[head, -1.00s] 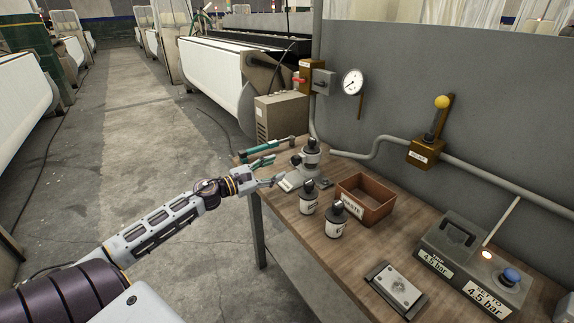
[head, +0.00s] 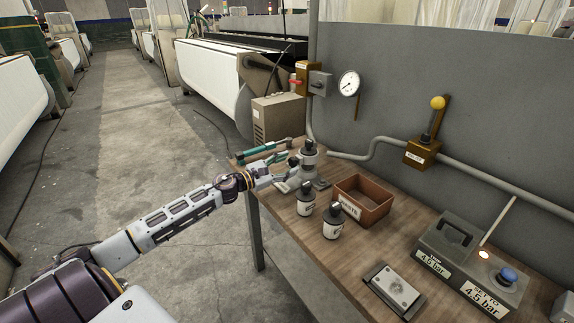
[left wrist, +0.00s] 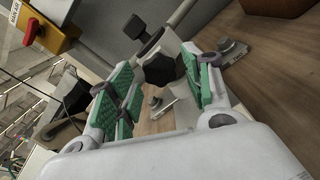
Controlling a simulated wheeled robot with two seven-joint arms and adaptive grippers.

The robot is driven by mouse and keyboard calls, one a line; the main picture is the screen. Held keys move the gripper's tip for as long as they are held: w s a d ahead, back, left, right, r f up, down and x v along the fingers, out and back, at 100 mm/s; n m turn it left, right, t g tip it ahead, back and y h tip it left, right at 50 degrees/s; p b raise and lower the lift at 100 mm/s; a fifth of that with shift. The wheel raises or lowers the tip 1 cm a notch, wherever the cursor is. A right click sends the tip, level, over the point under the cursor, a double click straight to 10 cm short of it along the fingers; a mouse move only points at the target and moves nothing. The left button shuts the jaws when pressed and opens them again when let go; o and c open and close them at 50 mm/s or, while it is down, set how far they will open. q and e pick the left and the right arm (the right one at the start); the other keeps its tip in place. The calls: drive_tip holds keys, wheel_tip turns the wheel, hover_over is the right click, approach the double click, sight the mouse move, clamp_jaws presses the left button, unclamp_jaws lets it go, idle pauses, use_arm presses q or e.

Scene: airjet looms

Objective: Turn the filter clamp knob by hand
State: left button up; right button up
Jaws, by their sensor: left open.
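The filter stand (head: 309,162) is on the far left part of the bench, a grey body with a dark top on a pale base. In the left wrist view, a dark faceted knob (left wrist: 160,69) faces me from it. My left gripper (head: 287,170) is beside the stand's left side. In the left wrist view, the open left gripper (left wrist: 163,88) has green-padded fingers on both sides of the knob. I cannot tell whether the pads touch it. In the head view the gripper partly hides the knob. My right gripper is not in view.
Two dark-topped bottles (head: 333,223) and a brown waste box (head: 368,208) stand right of the stand. A teal tool (head: 262,151) lies behind the gripper. A metal plate (head: 394,288) and a grey pressure unit (head: 470,262) are nearer. A grey wall (head: 450,80) backs the bench.

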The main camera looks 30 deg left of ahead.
use_arm(q)
drive_tip(key=shift+w, duration=0.15)
drive_tip(key=shift+w+d, duration=0.1)
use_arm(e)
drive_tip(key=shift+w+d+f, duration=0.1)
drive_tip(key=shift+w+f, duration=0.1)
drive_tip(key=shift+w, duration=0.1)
